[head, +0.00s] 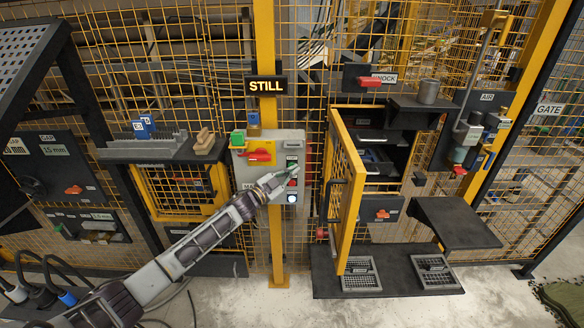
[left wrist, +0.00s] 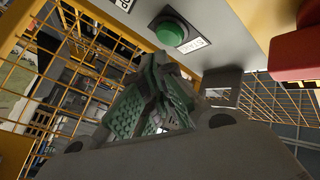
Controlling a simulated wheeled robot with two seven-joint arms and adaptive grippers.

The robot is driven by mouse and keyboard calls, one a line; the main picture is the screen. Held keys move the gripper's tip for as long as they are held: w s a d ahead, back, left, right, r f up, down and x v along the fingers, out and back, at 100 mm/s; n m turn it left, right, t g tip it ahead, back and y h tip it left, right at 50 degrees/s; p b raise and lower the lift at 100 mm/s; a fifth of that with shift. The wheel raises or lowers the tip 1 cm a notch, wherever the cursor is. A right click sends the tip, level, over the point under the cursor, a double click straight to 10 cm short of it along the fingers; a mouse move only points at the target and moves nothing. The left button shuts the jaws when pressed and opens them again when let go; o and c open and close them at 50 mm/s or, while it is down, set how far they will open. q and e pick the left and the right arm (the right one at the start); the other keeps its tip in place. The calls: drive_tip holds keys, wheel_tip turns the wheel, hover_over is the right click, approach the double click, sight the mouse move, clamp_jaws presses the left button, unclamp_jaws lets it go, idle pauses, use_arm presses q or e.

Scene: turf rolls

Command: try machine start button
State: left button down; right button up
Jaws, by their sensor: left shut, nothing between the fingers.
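The grey control box (head: 268,146) hangs on the yellow post in the head view. It carries a red switch handle (head: 259,156) and a column with a red button (head: 292,183) and a lit white button (head: 291,198). My left gripper (head: 290,172) is at this column, shut and empty, and covers part of it. In the left wrist view the green start button (left wrist: 170,32), with a START label (left wrist: 192,45) beside it, is just beyond the shut fingertips (left wrist: 163,65). I cannot tell whether they touch it. My right gripper is not in view.
A lit sign (head: 265,86) above the box reads STILL. A yellow mesh door (head: 346,200) stands open right of the box. A red handle (left wrist: 298,55) sticks out close to the gripper in the wrist view. Mesh fencing surrounds the box.

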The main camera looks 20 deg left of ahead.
use_arm(q)
drive_tip(key=shift+s+d+p, duration=0.2)
drive_tip(key=shift+s+p, duration=0.15)
drive_tip(key=shift+s, duration=0.4)
drive_tip(key=shift+s+d+p, duration=0.25)
drive_tip(key=shift+s+p, duration=0.05)
drive_tip(key=shift+s, duration=0.45)
drive_tip(key=shift+s+d+p, duration=0.2)
drive_tip(key=shift+s+p, duration=0.15)
drive_tip(key=shift+s, duration=0.4)
